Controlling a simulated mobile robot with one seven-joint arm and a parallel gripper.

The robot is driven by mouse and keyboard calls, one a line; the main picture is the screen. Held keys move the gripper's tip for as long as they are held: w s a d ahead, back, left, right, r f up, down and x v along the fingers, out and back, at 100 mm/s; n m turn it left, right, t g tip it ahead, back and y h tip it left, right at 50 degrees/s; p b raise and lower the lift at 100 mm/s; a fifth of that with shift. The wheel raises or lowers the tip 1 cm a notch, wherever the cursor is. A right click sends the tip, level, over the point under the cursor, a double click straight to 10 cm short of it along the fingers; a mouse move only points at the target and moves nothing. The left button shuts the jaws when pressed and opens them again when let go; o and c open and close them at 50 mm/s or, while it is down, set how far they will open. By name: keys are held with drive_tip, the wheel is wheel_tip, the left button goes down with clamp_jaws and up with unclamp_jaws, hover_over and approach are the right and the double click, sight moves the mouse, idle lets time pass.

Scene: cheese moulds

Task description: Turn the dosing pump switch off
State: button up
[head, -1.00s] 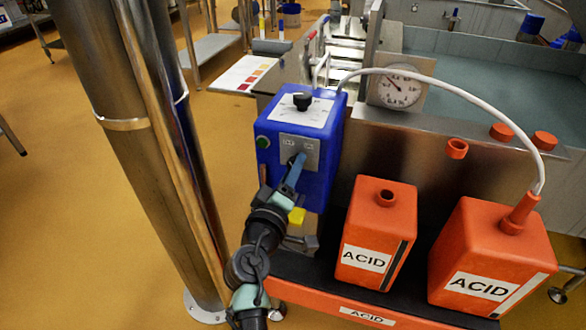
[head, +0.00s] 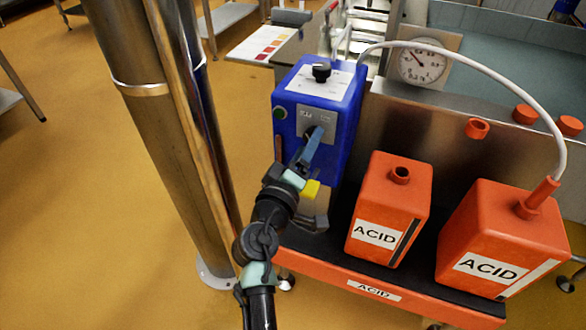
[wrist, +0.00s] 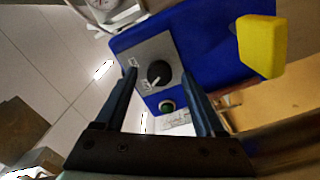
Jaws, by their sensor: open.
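The dosing pump is a blue box (head: 347,130) at the picture's middle. Its grey front plate (head: 304,115) carries a round black switch knob (wrist: 160,73) with a white pointer mark, which points toward the lower left in the wrist view. The plate labels are too small to read. My gripper (head: 312,147) is in front of the plate and hides most of the knob in the head view. In the wrist view my gripper (wrist: 158,80) is open, with one finger on each side of the knob. I cannot tell whether the fingers touch it.
A green button (head: 280,113) is beside the plate and a black dial (head: 321,72) is on top. A yellow block (head: 311,190) is close to my gripper. Two orange acid canisters (head: 388,210) (head: 500,240) stand to the right. A steel column (head: 165,130) stands left.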

drive_tip(key=v, duration=1.1)
drive_tip(key=shift+s+p, duration=0.2)
drive_tip(key=shift+p, duration=0.1)
drive_tip(key=shift+r, duration=0.1)
